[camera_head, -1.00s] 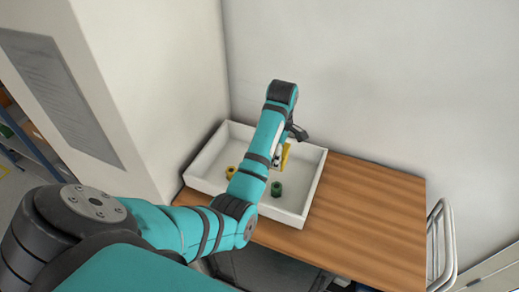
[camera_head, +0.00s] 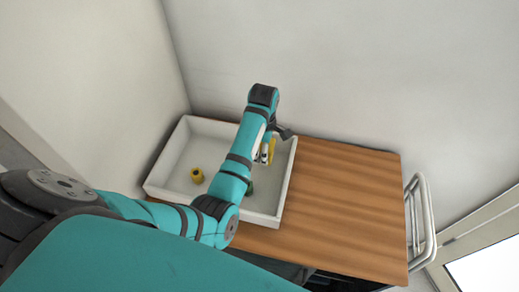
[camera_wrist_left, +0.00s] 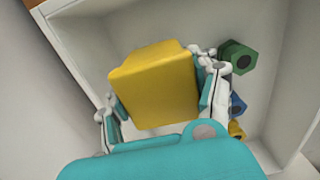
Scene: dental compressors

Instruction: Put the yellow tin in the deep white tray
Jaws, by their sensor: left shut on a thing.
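The yellow tin (camera_wrist_left: 155,85) is held between the fingers of my left gripper (camera_wrist_left: 160,100) in the left wrist view. In the head view the tin shows as a narrow yellow strip (camera_head: 271,150) beside my left gripper (camera_head: 264,154). The deep white tray (camera_head: 165,165) stands on the wooden table, and my left gripper with the tin is over its right part. I cannot tell how far the tin is above the tray floor. My right gripper is not in view.
In the tray are a yellow round piece (camera_head: 197,175), a green piece (camera_wrist_left: 238,57) and a blue piece (camera_wrist_left: 237,105). My arm partly hides the green one in the head view. The wooden table top (camera_head: 335,210) to the right is bare. A metal rail (camera_head: 420,220) is at its right end.

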